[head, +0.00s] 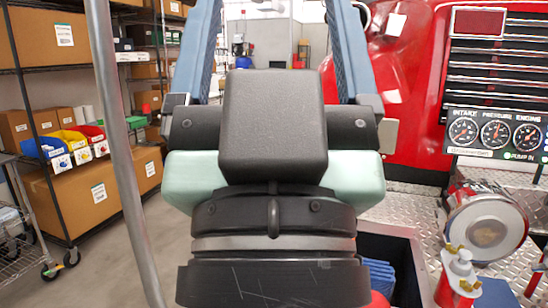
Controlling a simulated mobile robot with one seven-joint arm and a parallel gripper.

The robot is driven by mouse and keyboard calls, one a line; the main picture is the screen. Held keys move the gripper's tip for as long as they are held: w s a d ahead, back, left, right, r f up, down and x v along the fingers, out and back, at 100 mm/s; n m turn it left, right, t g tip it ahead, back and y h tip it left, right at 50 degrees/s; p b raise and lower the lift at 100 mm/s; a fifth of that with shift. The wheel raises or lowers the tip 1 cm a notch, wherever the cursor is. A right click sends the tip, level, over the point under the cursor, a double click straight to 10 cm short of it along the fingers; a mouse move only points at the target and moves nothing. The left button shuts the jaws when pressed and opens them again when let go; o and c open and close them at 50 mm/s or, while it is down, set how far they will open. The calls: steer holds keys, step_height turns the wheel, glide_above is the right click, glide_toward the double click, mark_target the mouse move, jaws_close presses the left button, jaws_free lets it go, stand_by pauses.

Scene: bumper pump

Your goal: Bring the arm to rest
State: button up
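My own arm (273,200) fills the middle of the head view, with black and pale green links close to the camera. I do not see the gripper's fingers, so whether they are open or shut is hidden. What lies directly behind the arm is also hidden.
On the right is a red truck (407,120) with a gauge panel (495,136), a round metal cap (487,230) and a red bottle (458,280) on its diamond-plate step. On the left, shelves hold boxes and bins (45,147). A grey pole (120,150) rises at left. Some floor (105,275) is clear.

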step_height(320, 180, up, 14)
steer(key=p, duration=1.1)
steer(key=shift+f, duration=0.15)
stand_by(1.6)
